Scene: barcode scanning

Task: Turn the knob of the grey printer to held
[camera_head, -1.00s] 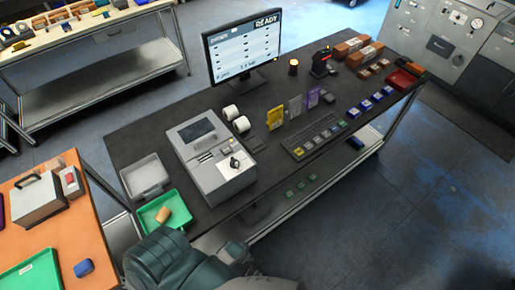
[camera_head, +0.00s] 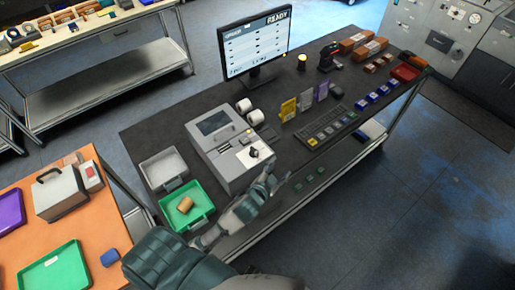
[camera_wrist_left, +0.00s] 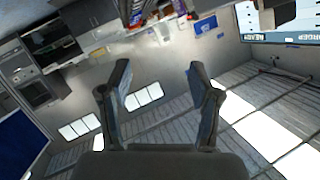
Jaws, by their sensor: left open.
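The grey printer (camera_head: 222,160) stands on the dark table, with a dark window on top. Its dark round knob (camera_head: 254,153) sits on a white panel at the printer's front right. The knob's setting is too small to read. My left gripper (camera_head: 278,177) is just in front of the printer's right corner, to the right of and below the knob in the picture, apart from it. In the left wrist view its two fingers (camera_wrist_left: 162,95) are spread with nothing between them. The knob does not show in that view. My right gripper is not in view.
A green tray (camera_head: 207,218) holding a tan cylinder and a grey tray (camera_head: 181,184) lie left of the printer. White rolls (camera_head: 257,116) stand behind it. A keypad (camera_head: 318,137) and upright cards lie to the right. A monitor (camera_head: 238,73) stands at the back.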

